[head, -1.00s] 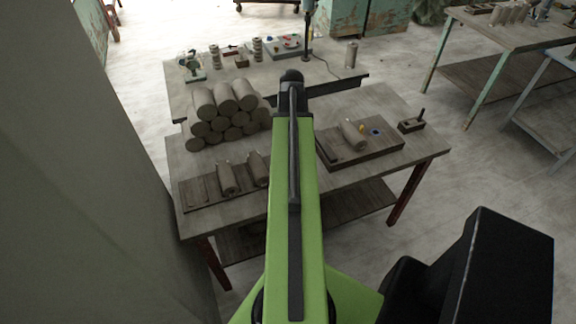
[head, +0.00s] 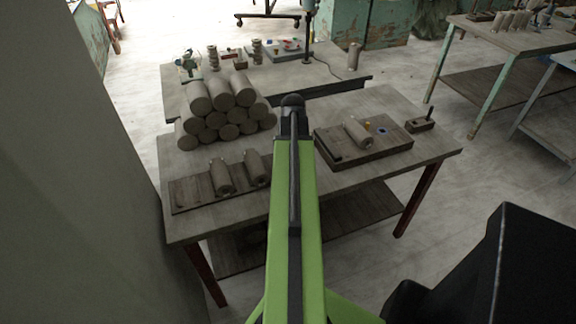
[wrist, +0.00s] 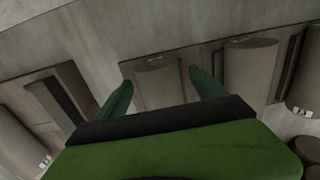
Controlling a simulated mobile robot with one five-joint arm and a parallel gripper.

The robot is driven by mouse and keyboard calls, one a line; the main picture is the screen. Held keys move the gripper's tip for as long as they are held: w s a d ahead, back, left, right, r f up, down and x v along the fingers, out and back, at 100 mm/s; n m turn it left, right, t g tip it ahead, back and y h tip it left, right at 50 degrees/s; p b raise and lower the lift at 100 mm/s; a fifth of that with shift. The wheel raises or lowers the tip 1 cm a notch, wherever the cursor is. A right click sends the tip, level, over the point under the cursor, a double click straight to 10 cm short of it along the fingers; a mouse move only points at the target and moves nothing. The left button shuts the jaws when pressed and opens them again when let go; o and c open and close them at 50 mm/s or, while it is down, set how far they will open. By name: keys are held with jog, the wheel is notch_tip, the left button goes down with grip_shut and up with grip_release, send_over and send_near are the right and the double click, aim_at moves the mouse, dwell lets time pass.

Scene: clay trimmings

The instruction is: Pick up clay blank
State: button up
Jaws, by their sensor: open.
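Two grey-brown clay blanks (head: 221,178) lie side by side on a slotted board at the table's front left; the second (head: 256,168) is at its right end. Another blank (head: 357,132) lies on the board at the right. In the wrist view, my gripper (wrist: 160,77) is open, its two green fingers spread on either side of one clay blank (wrist: 158,88). I cannot tell how far above it they are. A second blank (wrist: 250,72) is just right of the right finger. In the head view my arm hides the gripper.
Clay cylinders are stacked in a pile (head: 222,110) behind the slotted board (head: 193,192). A small dark block (head: 420,124) with an upright handle sits at the table's right. A second table (head: 330,72) behind holds small tools. The table's middle front (head: 330,180) is bare.

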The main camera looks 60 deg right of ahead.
jog(key=shift+r, duration=0.1)
grip_shut()
dwell(0.4)
